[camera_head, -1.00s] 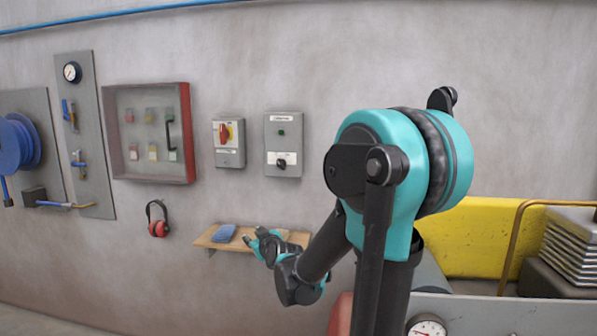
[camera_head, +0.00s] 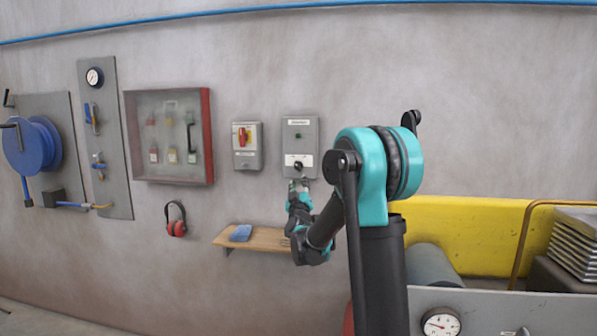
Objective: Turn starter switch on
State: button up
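The likely starter switch is a grey wall box (camera_head: 300,134) with a small green indicator, a white label and a black rotary knob (camera_head: 298,166) low on its front. Another grey box (camera_head: 247,146) with a red-and-yellow rotary switch hangs just to its left. My gripper (camera_head: 298,184) points up at the lower edge of the starter box, just below the black knob. Its fingertips are small here, and I cannot tell whether they are open or shut, or touch the box.
A wooden shelf (camera_head: 262,240) with a blue cloth (camera_head: 241,233) juts out below my gripper. Red ear defenders (camera_head: 176,222) and a red-framed cabinet (camera_head: 208,140) are on the wall to the left. A yellow panel (camera_head: 470,235) and machinery stand at the right.

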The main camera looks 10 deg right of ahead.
aim_at(298, 167)
jog(key=x, duration=1)
jog(key=shift+c, duration=0.6)
grip_shut()
